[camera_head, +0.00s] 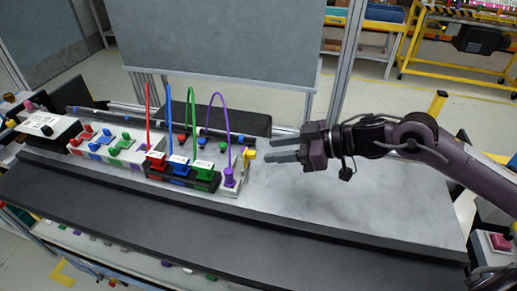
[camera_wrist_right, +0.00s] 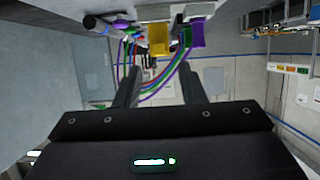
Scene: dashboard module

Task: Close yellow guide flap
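The yellow guide flap (camera_head: 248,154) stands up at the right end of the connector row on the bench, beside the purple plug (camera_head: 229,177). In the right wrist view the yellow flap (camera_wrist_right: 158,39) shows at the top, between and beyond the fingers, left of the purple plug (camera_wrist_right: 198,34). My right gripper (camera_head: 276,150) comes in from the right, a short way right of the flap and apart from it. Its two fingers are spread with nothing between them, as the right wrist view (camera_wrist_right: 160,88) also shows. My left gripper is not in view.
Red, blue and green plugs (camera_head: 180,168) with upright cables sit left of the purple one. Further left are several coloured connectors (camera_head: 120,148) and a white box (camera_head: 45,127). A black rail (camera_head: 170,122) runs behind. The grey bench top (camera_head: 310,195) is clear on the right.

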